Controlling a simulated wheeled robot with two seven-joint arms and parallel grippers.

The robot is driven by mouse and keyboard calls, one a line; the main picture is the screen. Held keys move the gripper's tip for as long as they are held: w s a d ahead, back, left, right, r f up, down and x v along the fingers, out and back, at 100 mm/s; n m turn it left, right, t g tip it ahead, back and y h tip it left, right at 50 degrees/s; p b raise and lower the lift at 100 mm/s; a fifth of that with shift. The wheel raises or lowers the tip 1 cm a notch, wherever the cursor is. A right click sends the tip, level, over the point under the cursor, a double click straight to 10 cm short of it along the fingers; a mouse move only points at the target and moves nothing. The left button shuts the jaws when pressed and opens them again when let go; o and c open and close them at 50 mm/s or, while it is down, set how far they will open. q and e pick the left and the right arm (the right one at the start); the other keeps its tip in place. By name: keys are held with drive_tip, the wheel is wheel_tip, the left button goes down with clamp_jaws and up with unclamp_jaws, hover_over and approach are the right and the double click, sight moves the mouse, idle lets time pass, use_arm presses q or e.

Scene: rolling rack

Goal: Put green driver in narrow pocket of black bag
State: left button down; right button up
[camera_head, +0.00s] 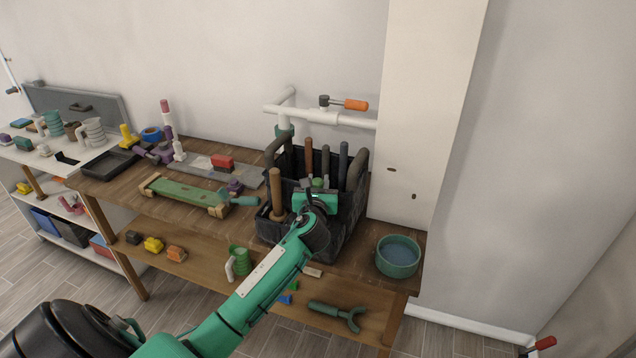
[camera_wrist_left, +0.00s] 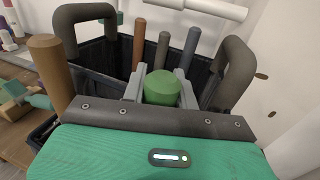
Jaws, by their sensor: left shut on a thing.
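The black bag (camera_head: 348,222) stands on the wooden bench top, with two thick dark handles and several tool handles upright in it. My left gripper (camera_head: 318,188) is over the bag's front part, shut on the green driver (camera_head: 318,182). In the left wrist view the round green end of the driver (camera_wrist_left: 161,87) shows between the two grey fingers. Its lower part is hidden, so I cannot tell how deep it sits. A brown handle (camera_head: 277,190) stands upright at the bag's front left. The narrow pocket is mostly hidden by my gripper. My right gripper is not in view.
A teal bowl (camera_head: 398,258) stands right of the bag. A green board with wooden ends (camera_head: 185,193) lies to the left. White pipes (camera_head: 318,116) and an orange-handled valve (camera_head: 355,104) are behind, beside a white column (camera_head: 425,110). A lower shelf holds a green mug (camera_head: 240,262).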

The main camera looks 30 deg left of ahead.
use_arm(q)
drive_tip(key=shift+f, duration=0.15)
drive_tip(key=c, duration=1.1)
unclamp_jaws()
drive_tip(key=b+v, duration=0.2)
drive_tip(key=v, duration=1)
